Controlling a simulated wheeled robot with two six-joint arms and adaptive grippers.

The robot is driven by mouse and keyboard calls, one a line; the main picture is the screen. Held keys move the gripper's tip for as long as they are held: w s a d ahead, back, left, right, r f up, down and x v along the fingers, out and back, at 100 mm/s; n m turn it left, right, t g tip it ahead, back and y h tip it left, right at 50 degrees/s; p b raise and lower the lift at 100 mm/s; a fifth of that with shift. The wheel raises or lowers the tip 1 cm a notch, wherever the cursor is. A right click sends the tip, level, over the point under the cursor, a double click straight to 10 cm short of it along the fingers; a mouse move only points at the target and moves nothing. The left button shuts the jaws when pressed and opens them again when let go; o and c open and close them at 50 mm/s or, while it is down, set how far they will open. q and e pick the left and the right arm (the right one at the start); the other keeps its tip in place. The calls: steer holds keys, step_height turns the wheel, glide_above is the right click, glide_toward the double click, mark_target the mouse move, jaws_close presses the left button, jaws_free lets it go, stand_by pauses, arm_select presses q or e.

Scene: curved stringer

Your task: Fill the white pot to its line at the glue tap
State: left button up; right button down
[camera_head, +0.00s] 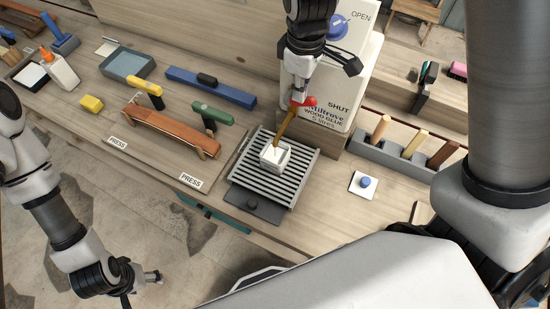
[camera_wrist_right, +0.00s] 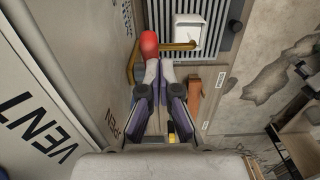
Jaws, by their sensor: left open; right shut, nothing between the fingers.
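The white pot (camera_head: 273,158) stands on the slatted grate (camera_head: 300,163) below the brass spout (camera_head: 286,127) of the glue tap. The pot also shows in the right wrist view (camera_wrist_right: 187,30); its line and any glue inside cannot be made out. The tap's red handle (camera_head: 305,101) is beside the white glue tank (camera_head: 345,80). My right gripper (camera_head: 297,95) is shut and empty, its tips close to the red handle (camera_wrist_right: 149,45); whether they touch is unclear. My left gripper (camera_head: 156,276) is open and empty, low at the left, away from the bench.
The tank carries OPEN and SHUT labels and a blue knob (camera_head: 337,25). A tool rack (camera_head: 385,155) and a white tile with a blue knob (camera_head: 363,184) are on the right.

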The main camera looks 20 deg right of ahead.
step_height(320, 180, up, 3)
steer(key=p, duration=0.3)
steer(key=shift+f, duration=0.2)
stand_by(0.5)
